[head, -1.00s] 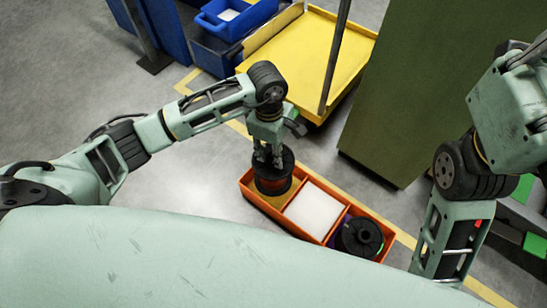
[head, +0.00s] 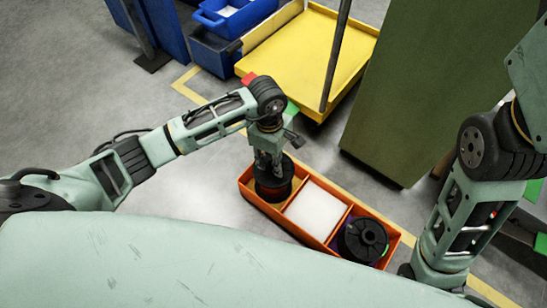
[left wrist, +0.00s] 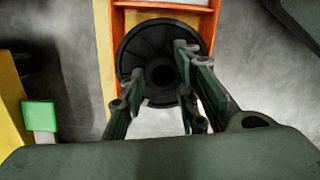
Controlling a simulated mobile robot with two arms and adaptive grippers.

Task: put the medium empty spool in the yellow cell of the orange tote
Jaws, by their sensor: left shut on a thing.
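The orange tote (head: 290,227) lies on the floor in the head view with a row of cells. My left gripper (head: 268,160) points down over its left end, shut on a black spool (head: 273,184). The spool is upright at the left cell, within the tote's outline; I cannot tell whether it touches the cell floor. The left wrist view shows the spool (left wrist: 145,45) from above, between the fingers (left wrist: 160,72). Another black spool (head: 363,238) sits in the purple right cell. My right gripper is out of view.
The middle cell (head: 315,210) has a white bottom. A yellow cart (head: 285,55) with a dark post stands behind. A green cabinet (head: 405,90) is at the back right, and blue bins (head: 222,45) are at the back left. Grey floor is clear left of the tote.

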